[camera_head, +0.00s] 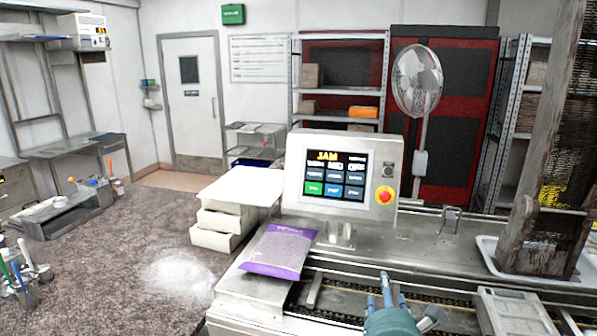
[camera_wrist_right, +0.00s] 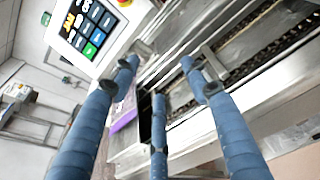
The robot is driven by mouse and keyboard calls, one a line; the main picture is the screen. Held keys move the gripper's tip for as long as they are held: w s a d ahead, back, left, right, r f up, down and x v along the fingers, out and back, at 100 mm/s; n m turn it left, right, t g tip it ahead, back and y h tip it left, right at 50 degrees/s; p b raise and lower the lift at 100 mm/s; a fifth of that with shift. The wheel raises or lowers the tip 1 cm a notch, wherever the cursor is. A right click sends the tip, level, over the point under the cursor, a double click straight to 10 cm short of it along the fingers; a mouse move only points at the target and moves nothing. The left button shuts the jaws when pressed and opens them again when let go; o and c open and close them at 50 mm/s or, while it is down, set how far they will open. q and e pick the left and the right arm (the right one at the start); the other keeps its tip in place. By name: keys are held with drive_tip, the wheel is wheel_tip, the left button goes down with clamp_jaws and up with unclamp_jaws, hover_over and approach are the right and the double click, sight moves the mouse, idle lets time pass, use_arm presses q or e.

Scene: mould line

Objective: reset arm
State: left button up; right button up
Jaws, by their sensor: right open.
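My right gripper (camera_head: 387,290) is at the bottom of the head view, above the conveyor of the mould line (camera_head: 345,292). Its blue fingers are spread apart. In the right wrist view, the gripper (camera_wrist_right: 158,75) shows three blue fingers with nothing held between them. The conveyor chain (camera_wrist_right: 238,70) runs beyond the fingers there. My left gripper is in neither view.
A control panel (camera_head: 325,172) reading "JAM" has a red stop button (camera_head: 384,196). A rack (camera_head: 545,150) stands in a white tray (camera_head: 490,250) at right. A fan (camera_head: 418,80) stands behind.

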drive_tip(key=s+f+m+g+y, duration=0.2)
drive_tip(key=s+f+m+g, duration=0.4)
drive_tip(key=s+f+m, duration=0.8)
drive_tip(key=s+d+f+m+g, duration=0.1)
drive_tip(key=s+f+m+g, duration=0.1)
drive_tip(key=s+f+m, duration=0.4)
drive_tip(key=s+f+m+g+y, duration=0.1)
drive_tip(key=s+m+g, duration=0.15)
drive_tip(key=s, duration=0.55)
drive_tip(key=s+d+f+m+g, duration=0.1)
drive_tip(key=s+f+m, duration=0.3)
drive_tip(key=s+m, duration=0.25)
wheel_tip(320, 180, down, 31)
drive_tip(key=n+b, duration=0.1)
drive_tip(key=b, duration=0.7)
use_arm(q)
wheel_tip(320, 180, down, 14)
drive_tip(key=b, duration=0.6)
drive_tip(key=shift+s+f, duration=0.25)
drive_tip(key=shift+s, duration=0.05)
use_arm(e)
drive_tip(key=s+d+f+g, duration=0.1)
drive_tip(key=s+f, duration=0.8)
drive_tip(key=f, duration=0.3)
drive_tip(key=s+d+f+g, duration=0.1)
drive_tip(key=s+f, duration=0.8)
drive_tip(key=f, duration=0.4)
drive_tip(key=shift+s+d+f+n, duration=0.3)
drive_tip(key=shift+s+d, duration=0.1)
